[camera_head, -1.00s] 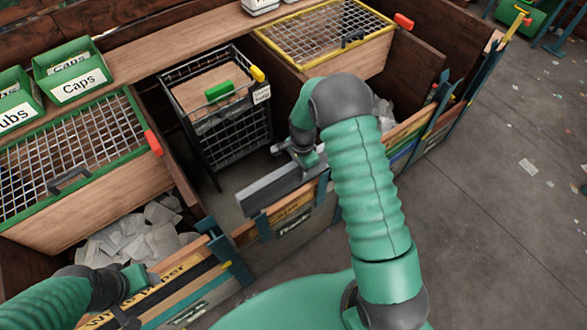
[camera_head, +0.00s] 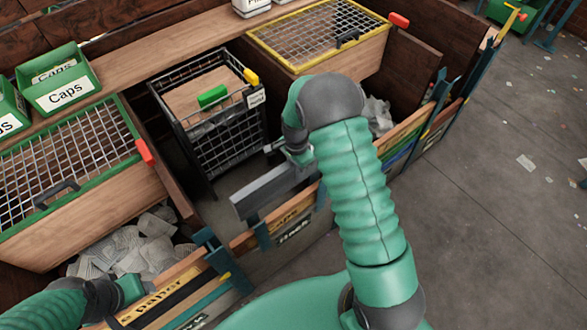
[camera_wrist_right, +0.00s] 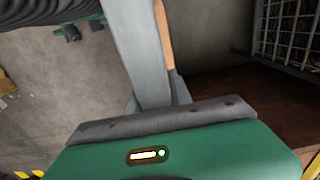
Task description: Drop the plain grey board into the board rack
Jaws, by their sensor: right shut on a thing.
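A long plain grey board (camera_head: 262,192) lies slanted along the inner side of the front wall, level with its top edge. My right gripper (camera_head: 297,160) is shut on it near its right end, partly hidden by my forearm. In the right wrist view the grey board (camera_wrist_right: 140,50) runs straight out from between the fingers of the right gripper (camera_wrist_right: 155,103). I cannot make out for certain which fixture is the board rack; a small dark label (camera_head: 294,232) sits on the front panel below the board. My left gripper (camera_head: 128,290) is at lower left, its jaws unclear.
A black wire cart (camera_head: 222,137) with a cardboard box and green block stands behind the board. A green-framed mesh bin (camera_head: 75,150) is at left, a yellow-framed one (camera_head: 320,35) at the back. Scrap paper (camera_head: 135,250) fills the left bay.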

